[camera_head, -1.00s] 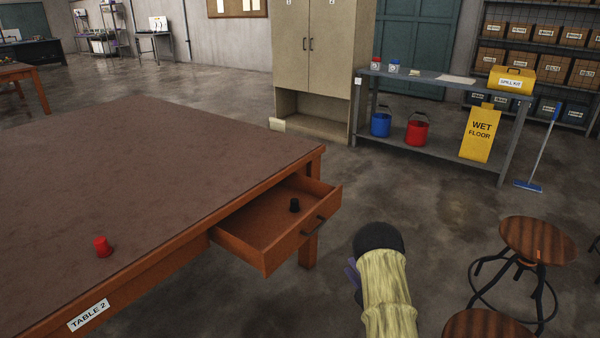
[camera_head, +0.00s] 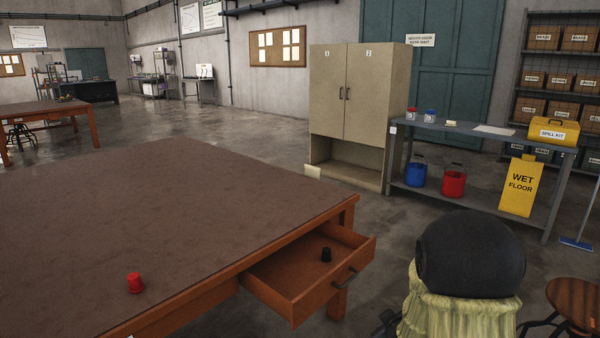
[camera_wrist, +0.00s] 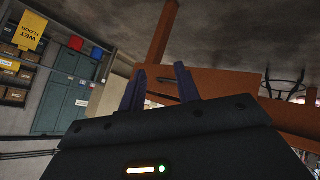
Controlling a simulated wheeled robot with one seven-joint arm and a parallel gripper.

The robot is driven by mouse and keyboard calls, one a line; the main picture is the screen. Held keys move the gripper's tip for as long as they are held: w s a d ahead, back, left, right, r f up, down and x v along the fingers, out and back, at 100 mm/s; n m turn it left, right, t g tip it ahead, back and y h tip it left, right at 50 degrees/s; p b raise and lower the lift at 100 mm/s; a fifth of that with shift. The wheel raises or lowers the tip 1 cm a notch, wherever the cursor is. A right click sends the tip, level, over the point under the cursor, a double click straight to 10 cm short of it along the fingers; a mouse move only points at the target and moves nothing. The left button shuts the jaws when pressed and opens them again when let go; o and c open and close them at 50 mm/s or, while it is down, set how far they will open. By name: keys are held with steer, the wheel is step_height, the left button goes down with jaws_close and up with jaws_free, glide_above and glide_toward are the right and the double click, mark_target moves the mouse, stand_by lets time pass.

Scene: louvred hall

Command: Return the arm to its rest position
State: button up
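My gripper (camera_wrist: 160,72) shows in the wrist view as two dark purple fingers standing apart, with nothing held between them. In the head view my arm is folded at the lower right, with a black rounded joint above a pale sleeve; its fingers are not clearly visible there. The arm is to the right of the open drawer (camera_head: 290,285) and appears apart from it. The wrist view is turned over, and the orange-brown table and drawer show beyond the fingers.
The table (camera_head: 170,210) bears a red object (camera_head: 135,283); a black object (camera_head: 326,255) lies in the drawer. A stool (camera_head: 575,300) stands at lower right. A grey bench (camera_head: 480,135) with buckets and a yellow sign (camera_head: 521,185) stands behind my arm. Open floor lies between.

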steer(key=s+a+r+m+g, duration=0.2)
steer(key=s+a+m+g, duration=0.15)
steer(key=s, duration=0.65)
steer(key=s+a+r+m+g, duration=0.2)
steer(key=s+a+m+g, duration=0.15)
steer(key=s, duration=0.65)
step_height(320, 180, up, 30)
steer(key=p, duration=3.1)
steer(key=shift+s+d+r+y, duration=0.25)
steer(key=shift+y, duration=0.05)
